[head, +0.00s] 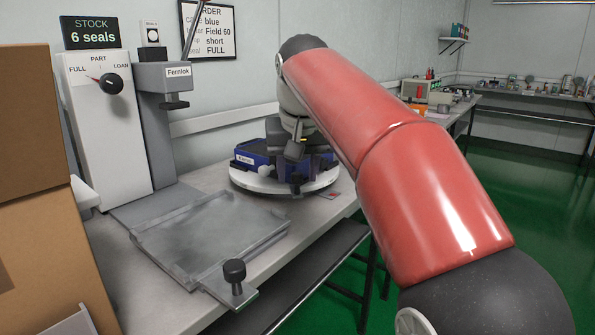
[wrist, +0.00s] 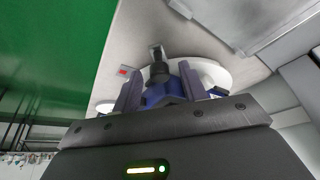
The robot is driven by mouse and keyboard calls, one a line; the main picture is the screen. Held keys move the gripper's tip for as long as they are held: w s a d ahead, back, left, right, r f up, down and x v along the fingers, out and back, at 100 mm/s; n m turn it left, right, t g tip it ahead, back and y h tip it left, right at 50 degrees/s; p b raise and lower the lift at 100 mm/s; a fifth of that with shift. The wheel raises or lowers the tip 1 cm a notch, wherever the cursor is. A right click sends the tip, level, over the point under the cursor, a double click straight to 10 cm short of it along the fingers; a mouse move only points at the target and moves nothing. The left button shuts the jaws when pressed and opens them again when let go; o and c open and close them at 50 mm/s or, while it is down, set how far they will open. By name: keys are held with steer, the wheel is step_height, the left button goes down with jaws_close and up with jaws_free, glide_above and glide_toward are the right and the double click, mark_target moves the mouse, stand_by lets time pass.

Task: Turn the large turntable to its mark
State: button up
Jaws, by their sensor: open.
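The large turntable is a round white disc (head: 250,184) on the bench, bearing a blue boxy tester (head: 243,160) with a white label. In the wrist view the disc (wrist: 213,72) shows behind my fingers, with the blue tester (wrist: 160,92) between them. A black knob (wrist: 158,70) stands at the disc's edge, seen between my fingertips. A small red mark (wrist: 123,71) lies on the bench beside the disc, also visible in the head view (head: 331,196). My gripper (head: 297,150) is open above the turntable; its fingers (wrist: 160,80) hide part of the disc. Contact with the knob cannot be told.
A grey metal tray fixture (head: 205,235) with a black knob (head: 235,272) lies in front on the bench. A grey press (head: 160,110) and a dial panel (head: 105,120) stand at left. Cardboard boxes (head: 35,150) fill the left edge. Green floor (head: 510,210) is clear at right.

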jaws_close()
steer(key=shift+d+r, duration=0.1)
stand_by(0.3)
